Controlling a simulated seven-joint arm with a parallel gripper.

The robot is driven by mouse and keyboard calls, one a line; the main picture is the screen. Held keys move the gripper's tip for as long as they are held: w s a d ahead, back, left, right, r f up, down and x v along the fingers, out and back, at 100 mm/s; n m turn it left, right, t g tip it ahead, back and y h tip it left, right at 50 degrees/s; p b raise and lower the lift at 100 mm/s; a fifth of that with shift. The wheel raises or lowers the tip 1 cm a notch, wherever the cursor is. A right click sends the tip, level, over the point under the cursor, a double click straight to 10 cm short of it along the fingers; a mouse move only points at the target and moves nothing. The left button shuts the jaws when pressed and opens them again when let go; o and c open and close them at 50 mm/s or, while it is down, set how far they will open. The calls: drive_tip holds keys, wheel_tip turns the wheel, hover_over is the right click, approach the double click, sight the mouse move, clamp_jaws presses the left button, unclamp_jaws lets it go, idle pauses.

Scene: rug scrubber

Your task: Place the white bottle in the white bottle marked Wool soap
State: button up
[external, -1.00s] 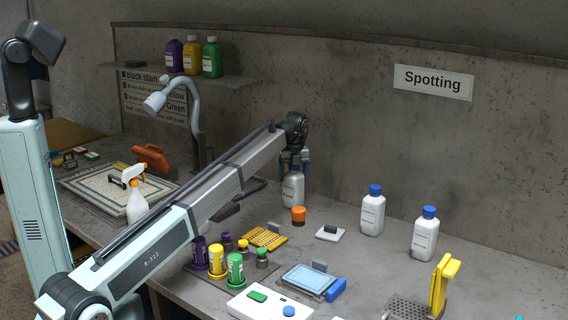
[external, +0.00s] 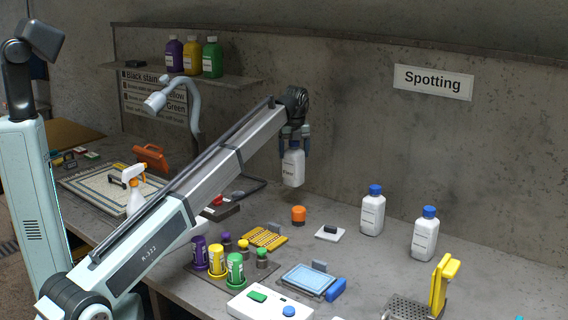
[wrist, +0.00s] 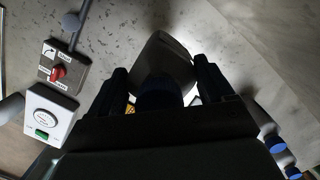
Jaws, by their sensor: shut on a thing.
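My gripper (external: 294,145) is shut on a white bottle (external: 292,168). The bottle hangs upright below the fingers, above the bench near the back wall. Its label is too small to read. In the wrist view the held bottle (wrist: 168,58) shows between the two dark fingers, partly hidden by the gripper. Two other white bottles with blue caps stand upright to the right, the nearer-left one (external: 372,214) and the far-right one (external: 425,238). Their labels are not readable, so I cannot tell which says Wool soap.
An orange cap-like piece (external: 298,214) and a small white pad (external: 330,233) lie on the bench. Purple, yellow and green containers (external: 217,262) stand in front. A yellow-handled tool (external: 440,285) is at right. A spray bottle (external: 135,190) stands left. The wall runs behind.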

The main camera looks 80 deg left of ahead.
drive_tip(key=shift+r, duration=0.55)
drive_tip(key=shift+w+d+r, duration=0.1)
drive_tip(key=w+d+r+m, duration=0.2)
drive_tip(key=w+d+r, duration=0.3)
drive_tip(key=w+d, duration=0.7)
drive_tip(key=w+d+r+m, duration=0.1)
drive_tip(key=w+d+r, duration=0.5)
drive_tip(key=w+d, duration=0.65)
drive_tip(key=w+d+r+m, duration=0.2)
drive_tip(key=w+d+r, duration=0.3)
drive_tip(key=w+d, duration=0.7)
wheel_tip(320, 180, down, 9)
drive_tip(key=s+d, duration=0.2)
drive_tip(key=d, duration=0.1)
drive_tip(key=shift+s+f+t, duration=0.15)
drive_tip(key=shift+s+t, duration=0.2)
drive_tip(key=shift+t, duration=0.05)
drive_tip(key=shift+f, duration=0.1)
drive_tip(key=o, duration=1.8)
drive_tip(key=shift+f, duration=0.1)
